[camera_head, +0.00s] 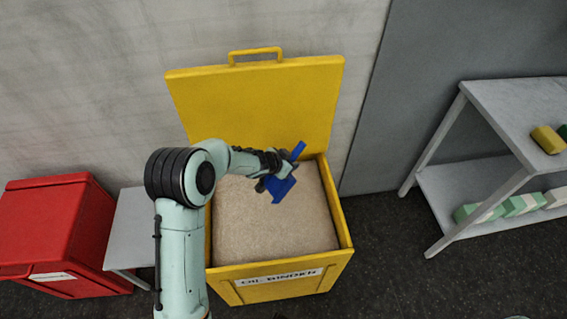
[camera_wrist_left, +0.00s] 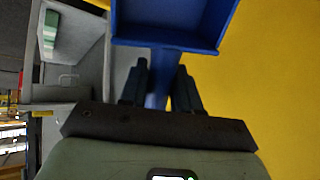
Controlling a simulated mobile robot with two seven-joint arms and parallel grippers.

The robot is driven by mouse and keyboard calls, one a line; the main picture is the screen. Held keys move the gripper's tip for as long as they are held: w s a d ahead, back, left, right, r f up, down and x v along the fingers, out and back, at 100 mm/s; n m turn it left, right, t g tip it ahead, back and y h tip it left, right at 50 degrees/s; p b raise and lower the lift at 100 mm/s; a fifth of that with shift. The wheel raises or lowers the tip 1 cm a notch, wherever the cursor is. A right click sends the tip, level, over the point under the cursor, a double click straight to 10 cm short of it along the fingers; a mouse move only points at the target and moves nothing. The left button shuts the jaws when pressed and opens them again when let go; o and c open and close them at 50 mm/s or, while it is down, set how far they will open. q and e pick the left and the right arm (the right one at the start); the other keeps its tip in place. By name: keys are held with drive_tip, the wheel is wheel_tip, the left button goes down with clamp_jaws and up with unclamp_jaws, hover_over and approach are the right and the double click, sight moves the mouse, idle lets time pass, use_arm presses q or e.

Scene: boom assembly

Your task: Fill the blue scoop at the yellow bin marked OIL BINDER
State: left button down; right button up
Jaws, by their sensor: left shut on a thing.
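The yellow bin (camera_head: 225,286) marked OIL BINDER stands in the middle with its lid (camera_head: 255,100) raised against the wall. Pale granular binder (camera_head: 275,225) fills it to near the rim. My left gripper (camera_head: 274,166) is over the bin, shut on the handle of the blue scoop (camera_head: 280,190). In the left wrist view the scoop (camera_wrist_left: 175,40) shows beyond the fingers of the left gripper (camera_wrist_left: 160,88), and the part of its inside that shows looks empty. I cannot tell the scoop's height above the binder. My right gripper is not in view.
A red bin (camera_head: 50,225) with a closed lid stands at the left, next to a small grey table (camera_head: 130,230). A grey shelf table (camera_head: 510,105) at the right holds a yellow block (camera_head: 547,140) and several green-and-white boxes below. Dark floor (camera_head: 385,270) lies free between.

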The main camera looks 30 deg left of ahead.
use_arm(q)
drive_tip(key=shift+s+a+r+m+t+h+b, duration=0.2)
drive_tip(key=shift+s+a+m+t+h, duration=0.1)
drive_tip(key=shift+a+h, duration=0.1)
drive_tip(key=shift+s+a+r+m+t+h+b, duration=0.1)
drive_tip(key=shift+s+a+m+t+h+b, duration=0.1)
drive_tip(key=shift+a+t+h, duration=0.15)
drive_tip(key=shift+h, duration=0.25)
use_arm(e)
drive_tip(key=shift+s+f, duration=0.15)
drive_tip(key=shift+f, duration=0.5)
